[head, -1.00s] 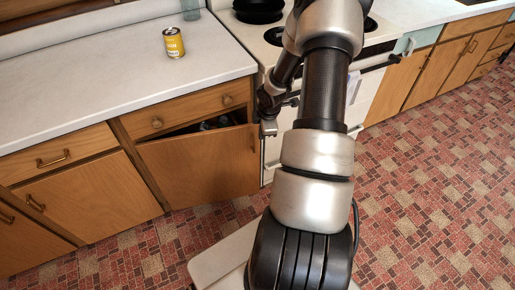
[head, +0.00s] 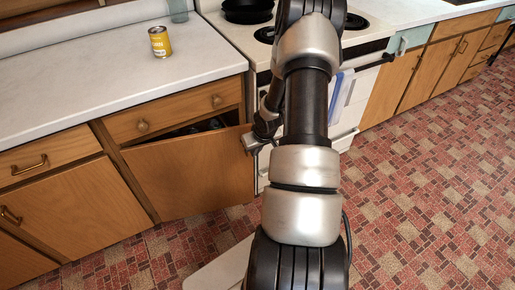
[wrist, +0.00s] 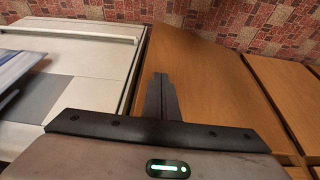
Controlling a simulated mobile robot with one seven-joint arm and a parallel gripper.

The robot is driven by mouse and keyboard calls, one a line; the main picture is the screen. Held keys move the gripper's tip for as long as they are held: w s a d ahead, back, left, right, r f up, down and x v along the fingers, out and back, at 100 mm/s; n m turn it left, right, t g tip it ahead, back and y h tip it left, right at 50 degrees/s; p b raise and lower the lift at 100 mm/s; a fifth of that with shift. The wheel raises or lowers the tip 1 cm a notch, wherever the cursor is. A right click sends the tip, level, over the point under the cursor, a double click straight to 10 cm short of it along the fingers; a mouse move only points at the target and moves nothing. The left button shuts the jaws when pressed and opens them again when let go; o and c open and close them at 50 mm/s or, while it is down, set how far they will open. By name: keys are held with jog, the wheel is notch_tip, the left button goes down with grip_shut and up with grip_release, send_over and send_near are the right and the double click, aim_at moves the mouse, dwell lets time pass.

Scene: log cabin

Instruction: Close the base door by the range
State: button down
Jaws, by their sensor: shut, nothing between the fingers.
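The wooden base door (head: 190,172) left of the range stands ajar, with a dark gap along its top edge. Its right edge stands out from the cabinet, beside the white range (head: 345,117). My gripper (head: 247,142) is at the upper right edge of the door in the head view. In the wrist view my gripper (wrist: 161,82) is shut and empty, its fingers over the door's face (wrist: 205,75) near the edge beside the range (wrist: 75,60). I cannot tell whether the fingertips touch the door. My arm hides part of the range.
A drawer (head: 180,112) above the door is shut. A yellow can (head: 160,42) stands on the white counter (head: 75,85). A dark pan (head: 247,10) sits on the range. The patterned floor (head: 420,180) to the right is clear.

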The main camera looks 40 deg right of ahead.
jog(key=w, duration=0.1)
jog(key=w+f, duration=0.1)
jog(key=w, duration=0.2)
jog(key=shift+w+d+f, duration=0.25)
jog(key=shift+d, duration=0.15)
